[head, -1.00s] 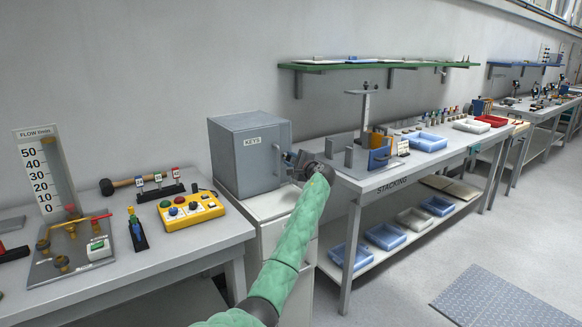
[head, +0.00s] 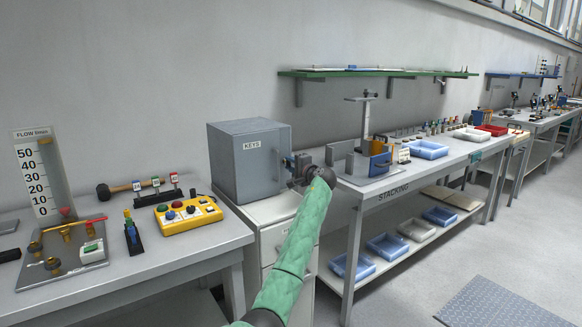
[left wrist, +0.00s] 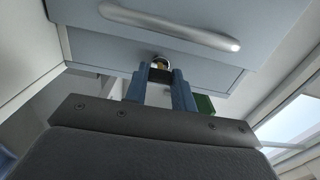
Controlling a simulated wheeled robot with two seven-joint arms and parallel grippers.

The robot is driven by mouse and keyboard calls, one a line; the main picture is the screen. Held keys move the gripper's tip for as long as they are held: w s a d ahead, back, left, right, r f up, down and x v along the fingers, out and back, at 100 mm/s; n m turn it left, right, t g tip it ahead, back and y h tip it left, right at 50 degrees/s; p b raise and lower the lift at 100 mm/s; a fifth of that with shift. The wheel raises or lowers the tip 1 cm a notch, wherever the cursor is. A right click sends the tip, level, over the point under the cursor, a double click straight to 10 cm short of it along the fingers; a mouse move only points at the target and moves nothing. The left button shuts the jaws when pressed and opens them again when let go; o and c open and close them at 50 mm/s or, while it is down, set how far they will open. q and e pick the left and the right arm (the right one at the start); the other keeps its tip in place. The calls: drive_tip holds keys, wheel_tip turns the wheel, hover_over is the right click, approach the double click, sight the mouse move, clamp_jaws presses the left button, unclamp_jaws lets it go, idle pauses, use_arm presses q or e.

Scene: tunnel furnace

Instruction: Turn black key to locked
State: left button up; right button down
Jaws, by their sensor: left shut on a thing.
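The grey KEYS cabinet (head: 240,165) stands between the two benches with its door shut. In the left wrist view its front shows a silver handle (left wrist: 170,25) and a round brass-coloured lock (left wrist: 161,62) below it. My left gripper (head: 293,163) is at the cabinet's front. Its blue fingers, also in the left wrist view (left wrist: 160,80), are shut on the black key (left wrist: 160,75) at the lock. The key is mostly hidden between the fingers, so its exact angle cannot be told. My right gripper is not in view.
A green item (left wrist: 205,103) shows beside the right finger. The left bench holds a yellow button box (head: 188,215) and a flow gauge (head: 42,180). The STACKING bench (head: 390,187) with a blue stand is close to the right of my gripper. The floor at right is mostly open.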

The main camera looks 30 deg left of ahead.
use_arm(q)
drive_tip(key=shift+f, duration=0.2)
drive_tip(key=o, duration=1)
drive_tip(key=shift+r, duration=0.1)
drive_tip(key=shift+d, duration=0.15)
drive_tip(key=v, duration=0.7)
drive_tip(key=shift+s+d+b, duration=0.15)
drive_tip(key=shift+d+b, duration=0.05)
drive_tip(key=shift+b, duration=0.1)
